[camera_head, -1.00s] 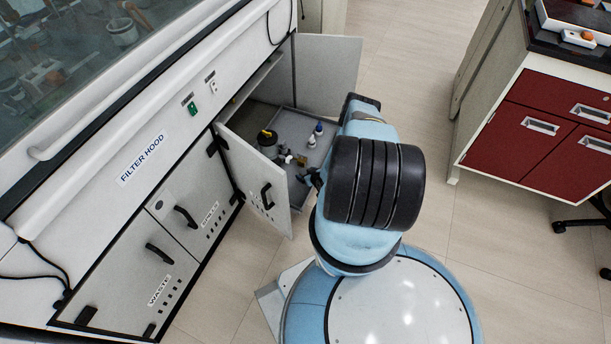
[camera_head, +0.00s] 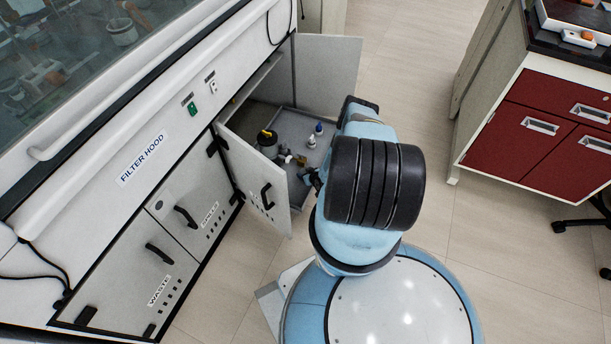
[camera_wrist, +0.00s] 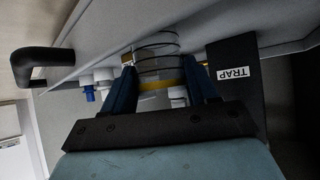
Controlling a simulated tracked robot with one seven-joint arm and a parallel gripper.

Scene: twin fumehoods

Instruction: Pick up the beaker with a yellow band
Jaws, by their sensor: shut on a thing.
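The clear glass beaker with a yellow band (camera_wrist: 155,58) is between the two blue fingers of my gripper (camera_wrist: 163,82) in the wrist view. The gripper is shut on it, with the yellow band level with the fingers. In the head view my gripper (camera_head: 309,179) shows only as a small dark part beside my arm, at the open cabinet. The beaker cannot be made out clearly there. I cannot tell whether its base touches the tray.
A grey tray (camera_head: 292,119) in the open cabinet holds a yellow-capped dark bottle (camera_head: 267,142) and small bottles (camera_head: 318,130). The open left door (camera_head: 250,178) stands close to my gripper. A dark box labelled TRAP (camera_wrist: 235,95) is right of the beaker.

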